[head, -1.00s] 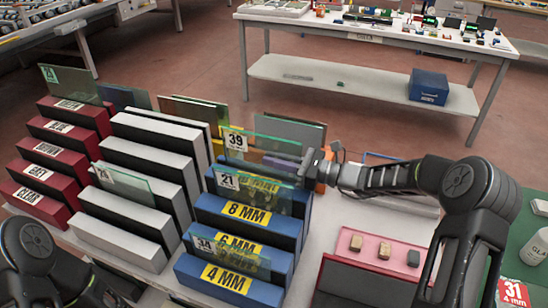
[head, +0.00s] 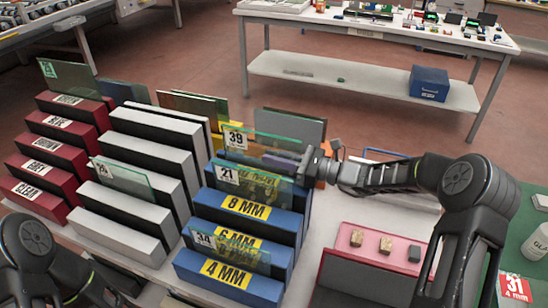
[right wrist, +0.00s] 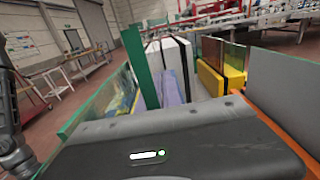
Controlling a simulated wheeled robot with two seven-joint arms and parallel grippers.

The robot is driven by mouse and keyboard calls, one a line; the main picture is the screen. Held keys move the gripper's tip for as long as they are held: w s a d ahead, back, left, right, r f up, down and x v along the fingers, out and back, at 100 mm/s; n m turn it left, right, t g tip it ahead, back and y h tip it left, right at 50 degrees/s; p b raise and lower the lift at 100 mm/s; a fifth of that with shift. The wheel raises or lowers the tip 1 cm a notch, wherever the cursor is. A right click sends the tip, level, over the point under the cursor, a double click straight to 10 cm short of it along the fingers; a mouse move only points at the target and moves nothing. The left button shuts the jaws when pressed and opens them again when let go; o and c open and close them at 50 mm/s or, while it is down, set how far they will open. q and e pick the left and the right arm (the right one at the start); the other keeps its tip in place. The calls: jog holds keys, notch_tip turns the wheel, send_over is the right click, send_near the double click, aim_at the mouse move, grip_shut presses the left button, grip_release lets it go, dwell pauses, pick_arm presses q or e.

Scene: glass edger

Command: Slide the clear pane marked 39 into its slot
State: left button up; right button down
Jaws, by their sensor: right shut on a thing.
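The clear pane marked 39 (head: 236,141) is upright at the back of the blue rack (head: 208,203), behind the pane marked 21 (head: 229,175). My right gripper (head: 306,163) is shut on its right edge. The pane's lower edge is hidden behind pane 21, so I cannot tell how deep it sits. Blue steps read 8 MM, 6 MM and 4 MM. A pane marked 34 (head: 240,252) stands at the 4 MM step. In the right wrist view my gripper's grey body fills the bottom. My left arm shows at the lower left, its gripper out of sight.
A white rack (head: 112,227) holding a clear pane (head: 125,180) and a red rack (head: 30,197) stand to the left. Brown and grey panes stand behind the blue rack. A pink tray (head: 400,257) with small blocks lies to the right of the blue rack.

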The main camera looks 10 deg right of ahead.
jog(key=c, duration=1.5)
grip_release()
jog(key=shift+o, duration=0.2)
jog(key=shift+f, duration=0.2)
jog(key=shift+s+d+f, duration=0.1)
jog(key=shift+s+d, duration=0.15)
jog(key=shift+d, duration=0.05)
jog(key=b+v, duration=0.1)
jog(key=v, duration=0.5)
jog(key=shift+d+b, duration=0.15)
jog(key=shift+b, duration=0.15)
jog(key=shift+s+d+r, duration=0.25)
jog(key=shift+s+d, duration=0.05)
